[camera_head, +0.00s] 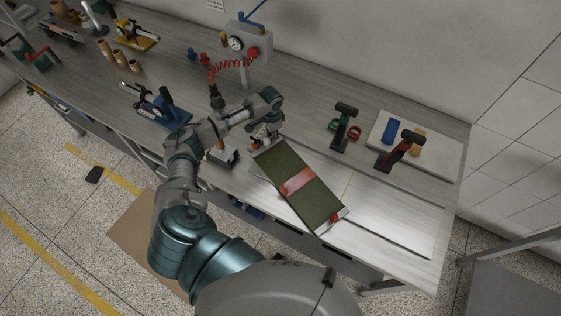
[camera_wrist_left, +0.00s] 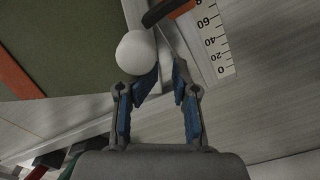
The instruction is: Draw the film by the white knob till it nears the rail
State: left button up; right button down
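The green board (camera_head: 316,204) lies slanted on the bench, with a translucent reddish band (camera_head: 298,180) across its middle. The white round knob (camera_wrist_left: 136,52) shows at the board's edge in the left wrist view; in the head view I cannot make it out by my gripper. My left gripper (camera_head: 262,138) is over the board's upper end. In the wrist view its blue-tipped fingers (camera_wrist_left: 168,72) stand a little apart, the left fingertip overlapping the knob's edge; the gap between them looks empty. Contact is unclear. I cannot tell which part is the rail. My right gripper is out of view.
A scale strip (camera_wrist_left: 215,40) runs beside the knob, near a dark lever (camera_wrist_left: 166,12). A red clamp (camera_head: 333,217) sits at the board's lower end. Black-handled tools (camera_head: 345,125) and a pale tray (camera_head: 440,162) stand to the right. Bare bench (camera_head: 390,225) lies right of the board.

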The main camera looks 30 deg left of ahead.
pick_arm(q)
notch_tip(320, 180, up, 11)
dwell(0.3)
